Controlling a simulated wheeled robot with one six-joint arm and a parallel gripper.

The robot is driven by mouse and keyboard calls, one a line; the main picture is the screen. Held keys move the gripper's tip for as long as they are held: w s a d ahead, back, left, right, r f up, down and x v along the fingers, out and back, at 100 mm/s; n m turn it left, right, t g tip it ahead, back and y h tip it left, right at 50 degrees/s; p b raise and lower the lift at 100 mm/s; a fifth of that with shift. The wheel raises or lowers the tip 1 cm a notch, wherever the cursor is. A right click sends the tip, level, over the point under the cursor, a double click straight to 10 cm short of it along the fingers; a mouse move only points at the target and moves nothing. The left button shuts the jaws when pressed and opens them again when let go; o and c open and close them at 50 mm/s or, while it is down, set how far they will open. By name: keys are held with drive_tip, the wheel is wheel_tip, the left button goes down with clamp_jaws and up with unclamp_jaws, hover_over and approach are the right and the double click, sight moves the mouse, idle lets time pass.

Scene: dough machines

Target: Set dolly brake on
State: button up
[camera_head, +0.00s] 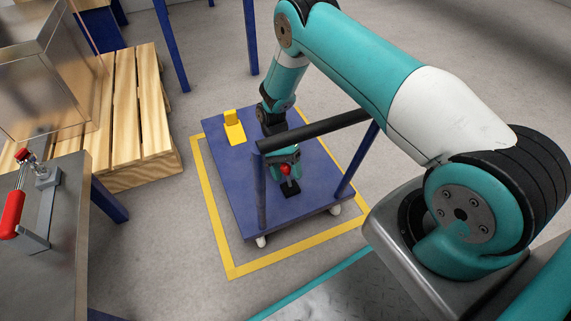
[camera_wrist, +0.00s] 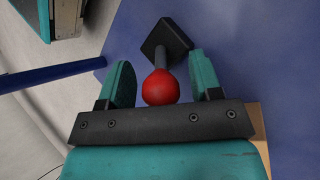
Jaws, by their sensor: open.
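The blue dolly (camera_head: 225,180) stands on the floor inside a yellow outline, with a dark push handle (camera_head: 315,129) across its near side. A brake lever with a red ball knob (camera_head: 285,169) rises from a black base (camera_head: 291,189) on the deck. In the wrist view, the red knob (camera_wrist: 160,87) sits between the two teal fingers of my gripper (camera_wrist: 162,82), and the grey rod runs to the black base (camera_wrist: 167,38). My gripper is open, with a gap visible on each side of the knob. In the head view, my gripper (camera_head: 284,160) is partly hidden behind the handle.
A yellow block-like fitting (camera_head: 233,128) stands on the deck's far left. The dolly's handle posts (camera_head: 261,190) rise close to my arm. A wooden pallet (camera_head: 150,120) lies to the left, and a grey bench (camera_head: 60,270) with a red-handled clamp (camera_head: 14,208) is at the near left.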

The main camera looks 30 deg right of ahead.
drive_tip(key=p+v, duration=0.5)
drive_tip(key=v, duration=1.2)
drive_tip(key=shift+p, duration=0.4)
drive_tip(key=shift+w+r, duration=0.1)
drive_tip(key=shift+c, duration=0.2)
